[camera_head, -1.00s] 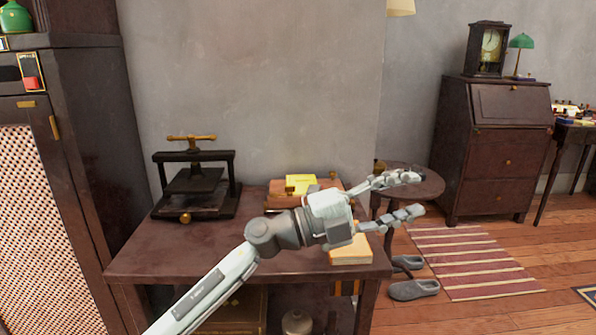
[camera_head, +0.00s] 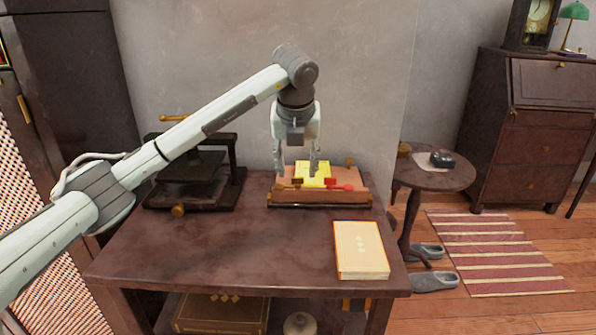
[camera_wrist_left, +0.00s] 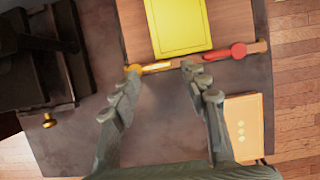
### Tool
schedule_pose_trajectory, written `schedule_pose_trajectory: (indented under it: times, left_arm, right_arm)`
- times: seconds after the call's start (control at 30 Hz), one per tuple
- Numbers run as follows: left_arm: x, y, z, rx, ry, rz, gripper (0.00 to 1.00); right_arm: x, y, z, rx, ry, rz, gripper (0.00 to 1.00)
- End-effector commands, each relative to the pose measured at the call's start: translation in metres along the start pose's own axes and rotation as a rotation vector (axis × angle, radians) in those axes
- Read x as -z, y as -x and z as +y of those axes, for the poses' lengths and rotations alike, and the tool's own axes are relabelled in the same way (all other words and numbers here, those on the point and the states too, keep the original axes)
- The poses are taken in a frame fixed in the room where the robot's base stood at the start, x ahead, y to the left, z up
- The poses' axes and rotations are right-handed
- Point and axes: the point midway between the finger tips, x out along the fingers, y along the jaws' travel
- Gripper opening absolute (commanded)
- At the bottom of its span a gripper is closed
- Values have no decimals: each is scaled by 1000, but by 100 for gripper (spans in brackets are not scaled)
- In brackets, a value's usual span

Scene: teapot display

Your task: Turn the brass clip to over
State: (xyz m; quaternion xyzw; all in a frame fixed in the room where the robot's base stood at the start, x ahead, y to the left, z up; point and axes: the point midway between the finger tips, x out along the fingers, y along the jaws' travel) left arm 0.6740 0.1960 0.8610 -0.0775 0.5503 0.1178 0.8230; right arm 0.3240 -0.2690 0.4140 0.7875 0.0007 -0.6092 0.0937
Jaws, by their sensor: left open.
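The brass clip (camera_wrist_left: 154,68) lies along the near edge of a wooden board (camera_wrist_left: 122,25); in the head view the board (camera_head: 355,197) sits at the back of the table and the clip is small there. A red clip (camera_wrist_left: 236,50) is further right on the same edge, also seen in the head view (camera_head: 340,187). A yellow sheet (camera_wrist_left: 178,25) lies on the board behind the clips. My left gripper (camera_head: 297,170) points down over the board, open, its fingertips (camera_wrist_left: 160,76) on either side of the brass clip in the wrist view. Contact cannot be told.
A black press (camera_head: 195,180) stands left of the board. A cream book (camera_head: 360,250) lies at the table's front right. The table's (camera_head: 220,240) middle front is clear. A round side table (camera_head: 435,178) stands to the right.

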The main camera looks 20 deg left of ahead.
Motion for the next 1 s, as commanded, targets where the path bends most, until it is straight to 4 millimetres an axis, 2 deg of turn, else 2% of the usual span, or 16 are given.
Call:
schedule_pose_trajectory:
  times: [0.1, 0.2, 0.5, 0.87, 1.0]
  left_arm:
    - [0, -16, -1, 0, 0, 2, 45]
    - [0, -23, -1, 2, -1, 1, 45]
    - [0, -26, -1, 3, -2, 0, 45]
    - [0, -26, -1, 3, -2, 0, 1]
    - [0, -26, -1, 4, -3, 0, 0]
  right_arm:
    - [-2, -3, 0, 1, -1, -5, 0]
    - [-3, -5, 0, 1, -1, -7, 0]
    - [1, -5, 0, 2, -1, 3, 0]
    - [1, -5, -1, 2, 1, 0, 0]
    - [1, -5, -1, 2, 1, 1, 0]
